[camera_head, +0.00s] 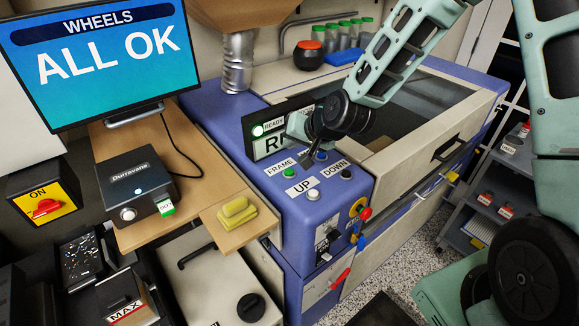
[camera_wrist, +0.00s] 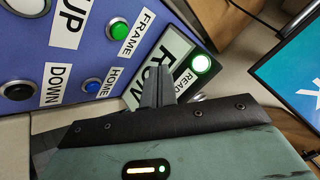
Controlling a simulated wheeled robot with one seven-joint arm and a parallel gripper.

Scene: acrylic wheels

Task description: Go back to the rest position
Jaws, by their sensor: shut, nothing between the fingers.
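My gripper (camera_head: 309,161) is over the blue machine's control panel (camera_head: 280,205) in the head view, close in front of the small display with the green READY light (camera_head: 258,131). In the wrist view its fingers (camera_wrist: 158,82) are together and empty, pointing toward the panel. The panel's green FRAME button (camera_wrist: 117,31), blue HOME button (camera_wrist: 92,85) and black DOWN button (camera_wrist: 18,91) show there. The white UP button (camera_head: 313,195) shows in the head view. I cannot tell whether the fingertips touch anything. Part of the display is hidden behind my gripper.
A monitor (camera_head: 100,55) reading ALL OK stands at the left. A dark box (camera_head: 140,185) and yellow sponges (camera_head: 237,213) are on the wooden desk. A grey cart (camera_head: 495,195) stands at the right.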

